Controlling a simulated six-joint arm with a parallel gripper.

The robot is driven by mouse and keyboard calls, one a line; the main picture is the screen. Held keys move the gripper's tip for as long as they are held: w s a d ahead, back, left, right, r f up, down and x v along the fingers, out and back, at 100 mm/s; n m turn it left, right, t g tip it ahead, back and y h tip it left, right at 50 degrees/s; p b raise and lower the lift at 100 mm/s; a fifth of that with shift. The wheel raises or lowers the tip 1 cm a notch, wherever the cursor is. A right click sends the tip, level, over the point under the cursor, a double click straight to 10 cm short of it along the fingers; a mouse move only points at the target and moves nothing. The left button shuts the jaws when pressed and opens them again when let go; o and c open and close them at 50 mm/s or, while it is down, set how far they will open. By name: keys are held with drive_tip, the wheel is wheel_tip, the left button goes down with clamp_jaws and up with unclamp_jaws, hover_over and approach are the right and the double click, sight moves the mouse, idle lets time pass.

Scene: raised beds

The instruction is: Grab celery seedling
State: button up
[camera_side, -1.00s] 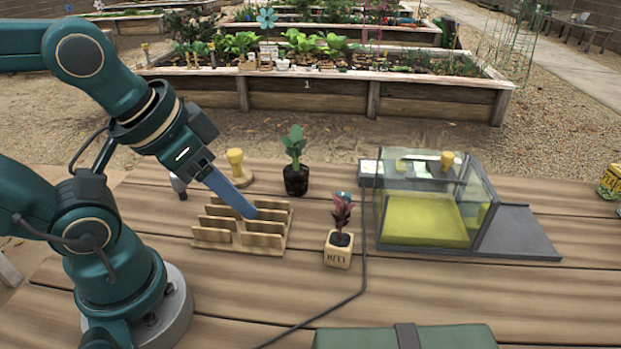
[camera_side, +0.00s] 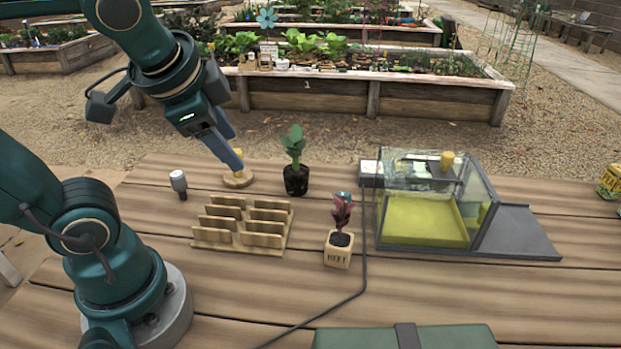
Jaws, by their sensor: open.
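A green-leaved seedling in a black pot (camera_side: 296,180) stands upright on the wooden table, behind and right of the slotted wooden rack. No readable label shows on it. A reddish seedling in a wooden cube pot (camera_side: 338,247) stands nearer; its lettering looks like "BEET". My gripper (camera_side: 238,164) points down with blue fingers, left of the green seedling and apart from it. It is open, and I see no seedling in it. Its fingertips overlap a yellow-knobbed tool (camera_side: 239,182) on a round wooden base; I cannot tell whether they touch.
The slotted wooden rack (camera_side: 242,238) is empty. A small grey-white tool (camera_side: 179,183) stands left of it. A clear-walled box with a yellow-green floor (camera_side: 425,220) stands at the right. A black cable (camera_side: 364,270) crosses the table. A green case (camera_side: 450,337) lies at the front edge.

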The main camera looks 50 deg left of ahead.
drive_tip(key=w+a+m+y, duration=0.3)
drive_tip(key=w+a+m, duration=0.1)
drive_tip(key=a+m, duration=0.15)
drive_tip(key=r+m+t+y, duration=0.15)
drive_tip(key=m+t, duration=0.35)
drive_tip(key=m, duration=1.3)
hover_over(295, 162)
drive_tip(key=shift+y, duration=0.45)
drive_tip(key=f, duration=0.9)
drive_tip(key=s+f, duration=0.1)
drive_tip(key=f, duration=0.4)
drive_tip(key=shift+d+f, duration=0.15)
drive_tip(key=shift+d, duration=0.2)
drive_tip(key=shift+w+f, duration=0.1)
drive_tip(key=shift+f, duration=0.45)
drive_tip(key=shift+x, duration=2.6)
drive_tip(key=shift+r, duration=0.1)
clamp_jaws()
